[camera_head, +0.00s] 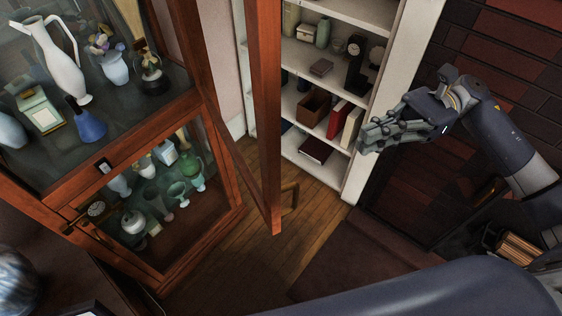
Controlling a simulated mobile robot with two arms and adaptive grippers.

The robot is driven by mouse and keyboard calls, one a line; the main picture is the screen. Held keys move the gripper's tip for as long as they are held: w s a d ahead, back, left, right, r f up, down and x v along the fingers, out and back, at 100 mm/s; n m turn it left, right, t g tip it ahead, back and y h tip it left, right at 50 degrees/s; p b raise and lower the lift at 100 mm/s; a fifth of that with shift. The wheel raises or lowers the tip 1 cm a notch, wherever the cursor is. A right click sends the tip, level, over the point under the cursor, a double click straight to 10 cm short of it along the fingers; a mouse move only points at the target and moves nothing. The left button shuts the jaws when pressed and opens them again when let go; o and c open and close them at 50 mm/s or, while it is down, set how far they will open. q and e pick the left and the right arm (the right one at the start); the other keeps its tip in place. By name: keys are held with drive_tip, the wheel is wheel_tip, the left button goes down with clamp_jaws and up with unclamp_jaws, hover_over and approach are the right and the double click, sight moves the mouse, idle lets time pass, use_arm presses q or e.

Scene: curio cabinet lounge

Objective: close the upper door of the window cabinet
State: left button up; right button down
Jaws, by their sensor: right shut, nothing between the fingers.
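The wooden window cabinet (187,112) stands at the left, with its glass-fronted lower section below a shelf of vases. Its upper door (266,110) stands open, swung out toward the middle and seen nearly edge-on. My left gripper is out of view.
The upper compartment holds a white jug (62,65), a blue vase (86,122) and other vases. A white bookcase (352,185) stands behind the door, a brick fireplace (500,45) at the right. Wooden floor (245,260) is clear below the door. My dark arm link crosses the bottom.

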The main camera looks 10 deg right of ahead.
drive_tip(key=p+x, duration=0.8)
drive_tip(key=x, duration=0.6)
drive_tip(key=shift+f, duration=0.1)
